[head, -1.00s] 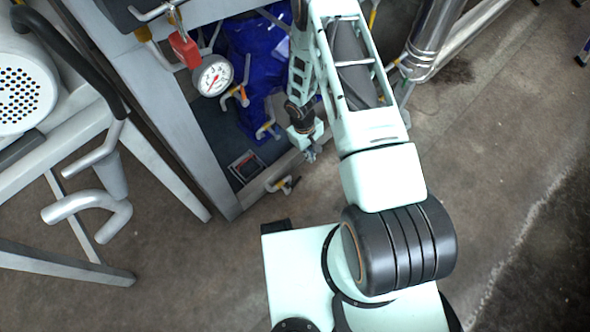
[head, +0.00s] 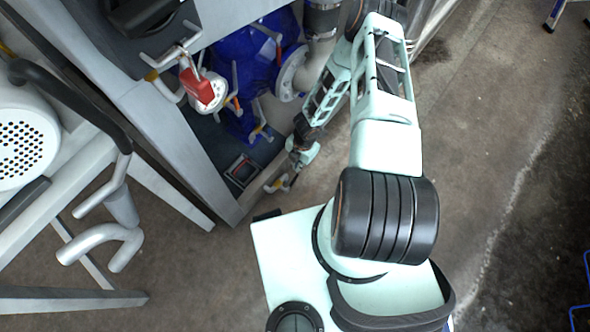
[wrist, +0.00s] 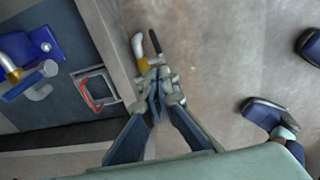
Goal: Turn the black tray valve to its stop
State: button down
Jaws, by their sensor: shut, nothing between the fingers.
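The tray valve (head: 279,184) sticks out from the low front edge of the tray, near its corner. In the wrist view its black handle (wrist: 155,41) shows just beyond my fingertips, beside a yellow collar (wrist: 143,64) and a pale pipe end. My gripper (head: 294,169) is low beside the valve, with its fingers shut and empty. In the wrist view the closed fingertips (wrist: 158,80) overlap the near end of the valve. I cannot tell whether they touch the handle.
A metal frame edge (head: 205,165) runs alongside the tray. Blue machinery (head: 262,55) with other yellow-collared valves stands behind. A red tag (head: 198,87) partly covers a gauge (head: 212,98). A square red-edged fitting (wrist: 97,90) lies in the tray.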

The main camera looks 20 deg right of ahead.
jog(key=b, duration=0.3)
send_over(296, 178)
jog(key=s, duration=0.2)
notch_tip(296, 178, down, 10)
jog(key=shift+w+a+f+b, duration=0.1)
jog(key=shift+w+f+b, duration=0.6)
jog(key=shift+f, duration=0.35)
jog(key=shift+w+d+f, duration=0.2)
jog(key=shift+w+f, duration=0.15)
jog(key=shift+f, duration=0.15)
